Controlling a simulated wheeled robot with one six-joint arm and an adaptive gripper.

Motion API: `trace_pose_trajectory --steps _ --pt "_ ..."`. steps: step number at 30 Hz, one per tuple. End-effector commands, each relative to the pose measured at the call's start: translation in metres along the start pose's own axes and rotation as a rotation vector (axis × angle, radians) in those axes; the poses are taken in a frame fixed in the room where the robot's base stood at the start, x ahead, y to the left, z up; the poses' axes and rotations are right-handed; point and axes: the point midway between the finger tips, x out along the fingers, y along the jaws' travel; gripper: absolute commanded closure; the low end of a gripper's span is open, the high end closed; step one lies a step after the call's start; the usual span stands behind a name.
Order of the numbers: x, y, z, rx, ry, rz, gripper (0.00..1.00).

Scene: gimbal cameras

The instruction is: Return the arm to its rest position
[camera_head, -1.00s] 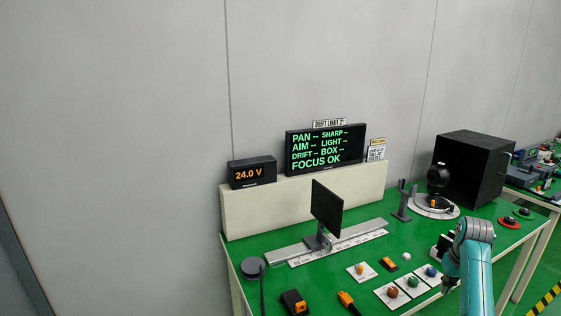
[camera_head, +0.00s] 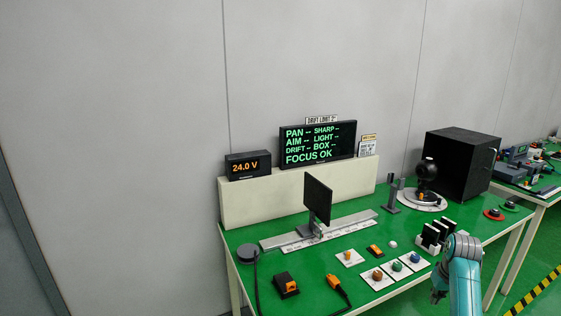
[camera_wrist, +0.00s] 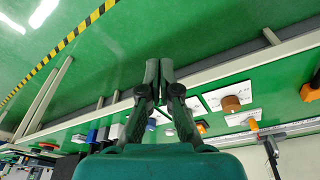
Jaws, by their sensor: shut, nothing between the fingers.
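My teal arm (camera_head: 465,285) reaches up from the bottom right of the head view, bent at a rounded grey-teal joint. My gripper (camera_head: 438,294) shows as a small dark part left of the arm, near the green table's (camera_head: 250,290) front edge. In the wrist view my gripper (camera_wrist: 159,68) has its two dark fingers together with nothing between them. The fingertips overlie the table edge and the green floor (camera_wrist: 200,30). Much of the gripper is hidden in the head view.
Knobs on white plates (camera_head: 398,267) lie left of my arm, with upright black-and-white pieces (camera_head: 432,234) behind it. The floor before the table is clear.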

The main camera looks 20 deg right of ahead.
Motion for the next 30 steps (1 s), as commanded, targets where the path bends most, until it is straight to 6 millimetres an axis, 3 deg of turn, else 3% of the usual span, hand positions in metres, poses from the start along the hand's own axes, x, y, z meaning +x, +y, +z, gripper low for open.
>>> trace_pose_trajectory --steps 11,15,21,30 --pt "0.072 -0.059 0.038 -0.036 0.092 0.014 1.00" --pt "0.108 -0.094 0.069 -0.060 0.155 0.019 1.00" --pt "0.145 -0.142 0.119 -0.092 0.250 0.022 1.00" --pt "0.170 -0.201 0.206 -0.138 0.396 0.011 1.00"
